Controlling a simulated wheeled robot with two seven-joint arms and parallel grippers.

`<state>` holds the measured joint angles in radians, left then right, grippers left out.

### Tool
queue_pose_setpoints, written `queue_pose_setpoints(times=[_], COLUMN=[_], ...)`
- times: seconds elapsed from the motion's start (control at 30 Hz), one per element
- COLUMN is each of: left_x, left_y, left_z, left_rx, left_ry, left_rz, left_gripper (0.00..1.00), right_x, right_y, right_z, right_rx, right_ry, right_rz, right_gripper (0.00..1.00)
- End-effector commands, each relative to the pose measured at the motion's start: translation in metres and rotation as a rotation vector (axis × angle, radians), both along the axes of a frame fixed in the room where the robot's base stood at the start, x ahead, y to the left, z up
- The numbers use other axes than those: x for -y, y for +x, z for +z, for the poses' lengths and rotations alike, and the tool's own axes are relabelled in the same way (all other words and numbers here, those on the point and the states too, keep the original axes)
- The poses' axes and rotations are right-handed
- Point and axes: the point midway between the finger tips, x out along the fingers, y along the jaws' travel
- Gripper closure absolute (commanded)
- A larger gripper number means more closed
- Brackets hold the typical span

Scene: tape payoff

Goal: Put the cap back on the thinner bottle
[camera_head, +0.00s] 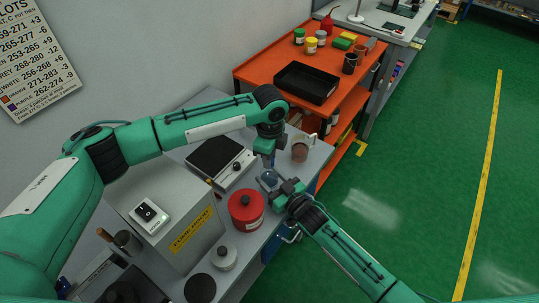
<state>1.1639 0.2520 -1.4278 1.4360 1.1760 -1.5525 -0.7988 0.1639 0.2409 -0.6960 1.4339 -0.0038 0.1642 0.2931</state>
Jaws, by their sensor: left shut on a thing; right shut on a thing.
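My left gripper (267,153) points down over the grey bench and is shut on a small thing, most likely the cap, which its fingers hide. My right gripper (276,186) reaches in from the lower right, just below it in the picture. It is shut on a small bluish bottle, the thinner bottle (269,178). The bottle's mouth is too small and too covered to make out. The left gripper is close above the bottle; I cannot tell whether the two touch.
A scale-like device (222,162) and a grey box (180,225) fill the left. An orange cart (262,70) stands behind, with a black tray (306,83).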

Motion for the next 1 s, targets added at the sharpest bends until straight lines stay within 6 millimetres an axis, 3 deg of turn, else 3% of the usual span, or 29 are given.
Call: queue_pose_setpoints(times=[1.0], left_x=[-0.0015], left_y=[0.0003], left_z=[-0.0004], left_rx=[0.0], left_ry=[0.001], left_rz=[-1.687], left_gripper=[0.99], right_x=[0.0002], right_y=[-0.0002], right_z=[-0.0007], right_rx=[-0.001], right_ry=[-0.001], right_rz=[0.0], right_gripper=[1.0])
